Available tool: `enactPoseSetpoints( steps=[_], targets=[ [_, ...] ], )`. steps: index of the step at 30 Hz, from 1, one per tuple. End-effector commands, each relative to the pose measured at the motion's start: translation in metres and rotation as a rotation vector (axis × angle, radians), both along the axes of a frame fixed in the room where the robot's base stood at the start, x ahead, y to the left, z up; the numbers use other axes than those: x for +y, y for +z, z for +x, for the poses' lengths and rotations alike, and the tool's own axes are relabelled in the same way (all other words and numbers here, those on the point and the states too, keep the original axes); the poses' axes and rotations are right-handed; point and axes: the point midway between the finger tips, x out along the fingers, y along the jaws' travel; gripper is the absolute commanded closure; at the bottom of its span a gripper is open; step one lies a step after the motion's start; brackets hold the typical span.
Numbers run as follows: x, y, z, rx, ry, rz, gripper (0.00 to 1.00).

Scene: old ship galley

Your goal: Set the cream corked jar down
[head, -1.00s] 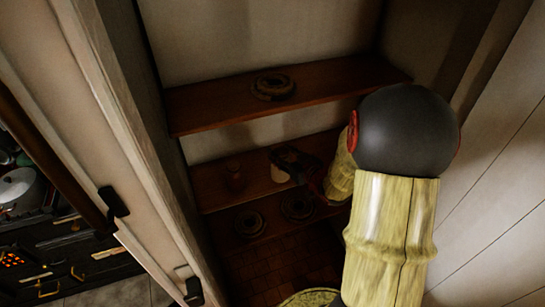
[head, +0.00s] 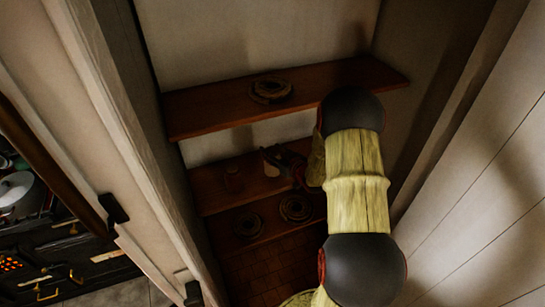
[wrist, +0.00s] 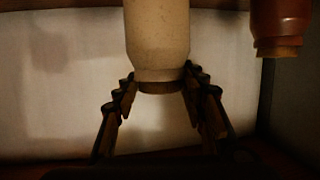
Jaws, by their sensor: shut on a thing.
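An upper shelf (head: 205,108) holds a rope coil (head: 270,90). Two more coils (head: 248,226) (head: 296,208) lie lower. Walls close in both sides.

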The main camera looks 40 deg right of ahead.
Motion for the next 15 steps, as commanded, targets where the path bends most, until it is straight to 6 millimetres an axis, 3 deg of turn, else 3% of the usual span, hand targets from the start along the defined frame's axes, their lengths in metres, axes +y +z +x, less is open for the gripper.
enactPoseSetpoints(
  steps=[7,15],
  targets=[
    [-0.001,-0.027,0.002,-0.001,0.000,0.001,1.00],
    [-0.001,-0.031,0.002,-0.003,-0.001,-0.001,1.00]
  ],
)
